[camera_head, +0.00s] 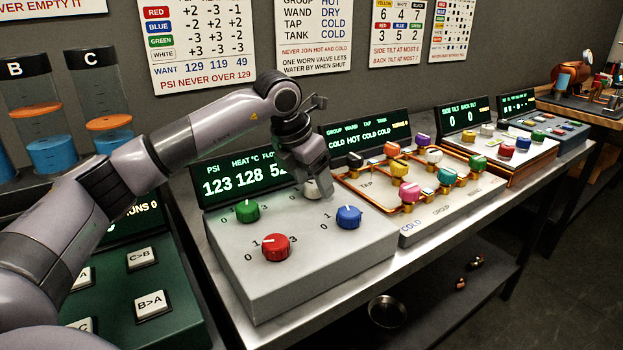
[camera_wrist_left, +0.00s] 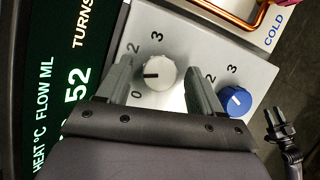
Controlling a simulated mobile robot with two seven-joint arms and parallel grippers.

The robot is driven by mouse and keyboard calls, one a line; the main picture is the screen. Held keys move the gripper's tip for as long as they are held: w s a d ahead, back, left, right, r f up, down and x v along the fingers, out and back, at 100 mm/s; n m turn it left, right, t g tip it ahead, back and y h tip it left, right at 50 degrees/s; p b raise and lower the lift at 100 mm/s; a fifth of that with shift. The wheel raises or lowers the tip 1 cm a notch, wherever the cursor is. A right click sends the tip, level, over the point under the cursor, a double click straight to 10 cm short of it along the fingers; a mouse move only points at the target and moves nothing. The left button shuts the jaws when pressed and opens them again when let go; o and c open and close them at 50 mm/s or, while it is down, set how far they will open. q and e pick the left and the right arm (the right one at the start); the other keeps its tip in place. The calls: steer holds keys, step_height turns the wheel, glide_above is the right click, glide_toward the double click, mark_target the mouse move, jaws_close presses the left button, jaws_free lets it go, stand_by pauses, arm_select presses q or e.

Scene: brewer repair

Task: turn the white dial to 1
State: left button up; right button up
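The white dial (camera_head: 312,191) is on the grey panel box, mostly hidden behind my left gripper (camera_head: 316,182) in the head view. In the left wrist view the white dial (camera_wrist_left: 158,74) lies between the two fingers of my left gripper (camera_wrist_left: 160,86). Gaps show on both sides, so the fingers are open and apart from it. Its dark mark points left, between the printed 0 and 2. The 1 is hidden, probably behind a finger.
The blue dial (camera_wrist_left: 236,100) sits close beside one finger in the wrist view. The green dial (camera_head: 247,211) and red dial (camera_head: 276,247) share the panel. A screen (camera_head: 240,177) reading 123 and 128 stands behind. The pipe board (camera_head: 430,215) is to the right.

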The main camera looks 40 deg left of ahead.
mark_target(302, 202)
arm_select(q)
steer(key=v, duration=0.7)
stand_by(0.4)
stand_by(0.4)
